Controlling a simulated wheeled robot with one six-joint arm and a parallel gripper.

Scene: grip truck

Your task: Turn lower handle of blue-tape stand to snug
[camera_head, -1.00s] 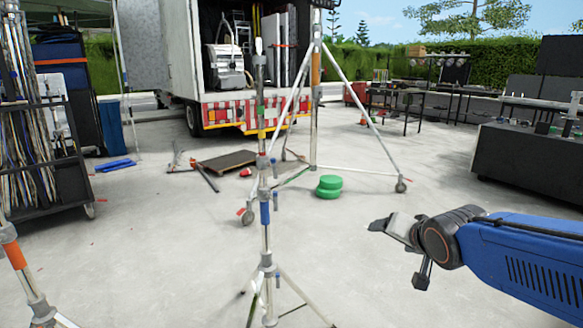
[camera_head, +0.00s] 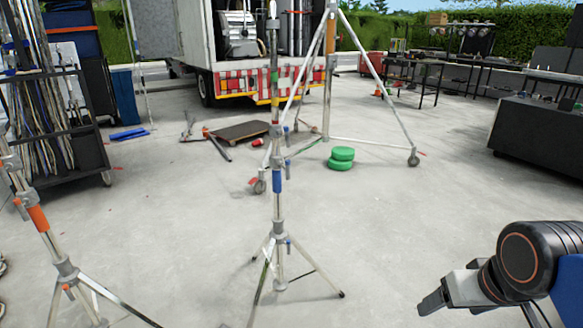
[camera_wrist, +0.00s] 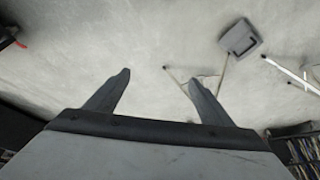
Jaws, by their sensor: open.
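The stand with blue tape (camera_head: 278,181) stands upright at the centre of the head view, on spread tripod legs. Small blue-grey handles stick out to the right of its pole; a low one (camera_head: 289,244) is at the collar above the legs. My gripper (camera_head: 432,304) is at the lower right of the head view, well to the right of the stand and apart from it. In the wrist view my gripper (camera_wrist: 158,78) has its two dark fingers spread, with bare floor between them. I cannot clearly identify the blue-tape stand in the wrist view.
An orange-tape stand (camera_head: 38,218) is at the left, its legs reaching toward the centre. A truck (camera_head: 240,84) is at the back, a dark bench (camera_head: 540,135) at right. Floor between gripper and stand is clear.

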